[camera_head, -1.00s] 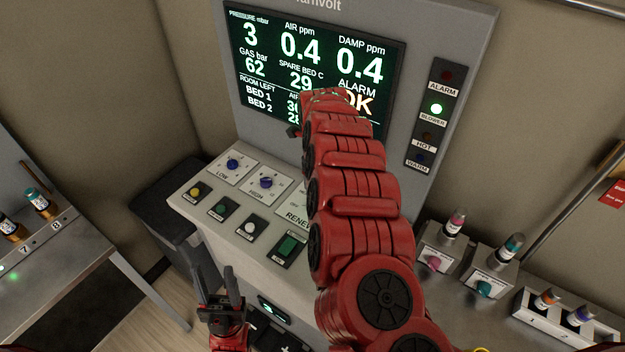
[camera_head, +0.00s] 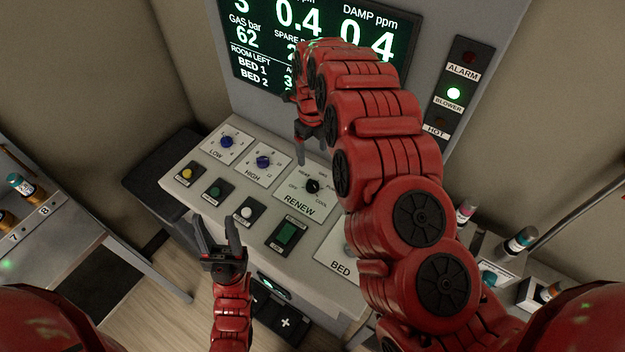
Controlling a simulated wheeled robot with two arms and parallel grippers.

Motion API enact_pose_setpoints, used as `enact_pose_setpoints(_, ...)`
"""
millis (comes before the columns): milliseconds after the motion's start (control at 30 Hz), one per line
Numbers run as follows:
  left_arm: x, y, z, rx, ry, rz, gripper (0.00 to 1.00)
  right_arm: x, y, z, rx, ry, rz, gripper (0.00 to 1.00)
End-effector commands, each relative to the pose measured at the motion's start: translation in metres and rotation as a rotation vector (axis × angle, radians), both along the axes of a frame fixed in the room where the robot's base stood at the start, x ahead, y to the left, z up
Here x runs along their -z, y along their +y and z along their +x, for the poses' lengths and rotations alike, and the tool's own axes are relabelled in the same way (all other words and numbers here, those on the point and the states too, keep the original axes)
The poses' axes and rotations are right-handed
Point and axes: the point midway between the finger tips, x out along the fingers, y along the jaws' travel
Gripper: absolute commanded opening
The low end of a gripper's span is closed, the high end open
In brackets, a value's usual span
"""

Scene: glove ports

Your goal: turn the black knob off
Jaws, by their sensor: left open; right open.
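The black knob (camera_head: 313,186) sits on a white plate labelled RENEW on the sloped console. Small labels ring it, among them OFF at its left and COOL at its right. Which one it points to is too small to tell. My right gripper (camera_head: 313,152) is open and empty. It hangs fingers down, just above and behind the knob in the picture, apart from it. My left gripper (camera_head: 218,229) is open and empty, fingers up, in front of the console's near edge by the white button (camera_head: 247,212).
Blue knobs LOW (camera_head: 227,142) and HIGH (camera_head: 263,162) stand left of the black knob. A green switch (camera_head: 286,233) lies in front of it. My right arm covers part of the BED plate (camera_head: 338,262) and the screen (camera_head: 262,50). A table with vials stands at left.

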Motion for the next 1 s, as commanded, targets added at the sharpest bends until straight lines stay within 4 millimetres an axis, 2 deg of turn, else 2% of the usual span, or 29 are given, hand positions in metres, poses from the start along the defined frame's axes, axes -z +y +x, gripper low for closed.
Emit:
enact_pose_setpoints(100, 0.024, 0.0, 0.0, 0.0, 0.0, 0.0, 0.5, 0.028, -0.003, 0.0, 0.003, 0.001, -0.002, 0.81)
enact_pose_setpoints(467, 0.092, 0.0, 0.0, 0.0, 0.0, 0.0, 0.5, 0.098, -0.001, -0.001, 0.001, 0.0, -0.001, 0.81)
enact_pose_setpoints(533, 0.077, 0.0, 0.0, 0.0, 0.001, 0.0, 0.5, 0.1, -0.001, -0.002, 0.001, 0.004, -0.003, 0.81)
enact_pose_setpoints(600, 0.072, 0.0, 0.0, 0.0, -0.001, 0.0, 0.5, 0.112, -0.001, -0.001, 0.001, 0.001, -0.002, 0.81)
enact_pose_setpoints(800, 0.063, 0.0, 0.0, 0.0, 0.0, 0.0, 0.5, 0.134, -0.001, 0.0, 0.001, 0.0, -0.001, 0.81)
enact_pose_setpoints(1000, 0.06, 0.0, 0.0, 0.0, 0.0, 0.0, 0.5, 0.145, -0.001, -0.001, 0.001, 0.0, -0.001, 0.81)
